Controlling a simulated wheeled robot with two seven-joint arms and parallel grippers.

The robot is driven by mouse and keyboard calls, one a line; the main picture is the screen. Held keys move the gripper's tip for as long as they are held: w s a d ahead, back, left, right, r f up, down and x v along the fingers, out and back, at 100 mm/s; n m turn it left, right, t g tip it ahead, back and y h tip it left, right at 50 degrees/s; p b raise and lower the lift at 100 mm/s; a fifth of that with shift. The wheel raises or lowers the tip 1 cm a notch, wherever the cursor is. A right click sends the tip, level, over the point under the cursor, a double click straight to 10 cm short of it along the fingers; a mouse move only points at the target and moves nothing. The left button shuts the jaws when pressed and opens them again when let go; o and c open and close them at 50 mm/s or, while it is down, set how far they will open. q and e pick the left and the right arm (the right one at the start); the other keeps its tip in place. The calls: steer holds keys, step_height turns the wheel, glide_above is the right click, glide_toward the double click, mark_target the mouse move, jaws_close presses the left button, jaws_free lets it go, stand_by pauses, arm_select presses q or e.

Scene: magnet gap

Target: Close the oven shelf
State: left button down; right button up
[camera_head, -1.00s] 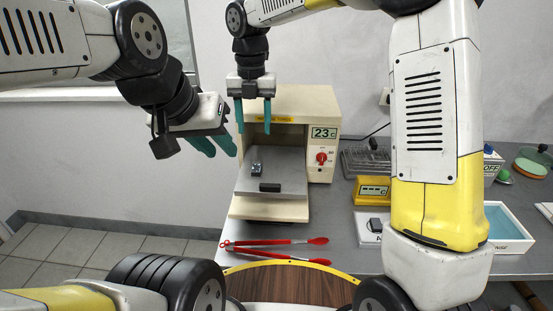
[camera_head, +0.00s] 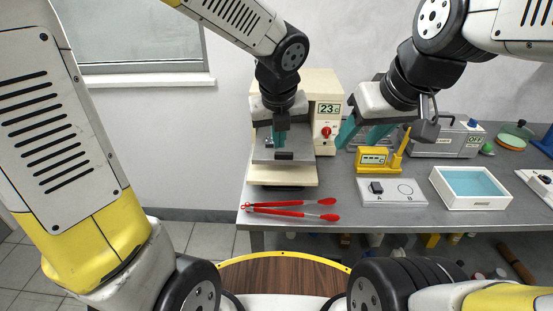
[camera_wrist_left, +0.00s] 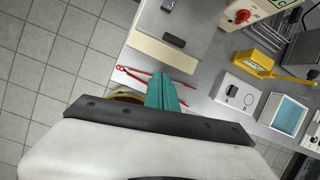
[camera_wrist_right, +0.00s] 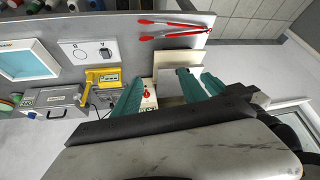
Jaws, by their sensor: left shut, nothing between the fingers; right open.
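The cream oven (camera_head: 318,84) stands at the back left of the table, with a 23 C display and a red knob. Its grey shelf (camera_head: 308,152) is pulled out in front, with a black handle (camera_head: 284,156) at its front; the shelf also shows in the right wrist view (camera_wrist_right: 181,82). A small dark block on the shelf is mostly hidden. My left gripper (camera_head: 269,137) is shut and empty, over the shelf's left part in the head view; contact cannot be told. My right gripper (camera_head: 361,134) is open and empty, right of the oven.
Red tongs (camera_head: 292,209) lie before the oven. To the right are a yellow meter (camera_head: 372,158), a white A/B plate (camera_head: 408,196), a blue-filled tray (camera_head: 506,203) and a grey box (camera_head: 441,146) marked OFF. The table's left edge is close to the oven.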

arm_select(q)
steer(key=w+f, duration=0.2)
steer(key=f, duration=0.1)
steer(key=w+f+m, duration=0.1)
steer(key=w+f, duration=0.1)
steer(key=f, duration=0.1)
steer(key=w+d+f+m, duration=0.1)
steer(key=w+f, duration=0.2)
steer(key=f, duration=0.1)
steer(key=shift+w, duration=0.3)
arm_select(e)
steer(key=shift+s+d+f+m+t, duration=0.1)
steer(key=shift+s+f+m+t, duration=0.05)
steer(key=shift+s+m, duration=0.4)
steer(key=shift+s+d+f+m+t, duration=0.1)
steer(key=shift+s+f+m+t, duration=0.05)
steer(key=shift+s+m, duration=0.4)
steer(key=shift+w, duration=0.1)
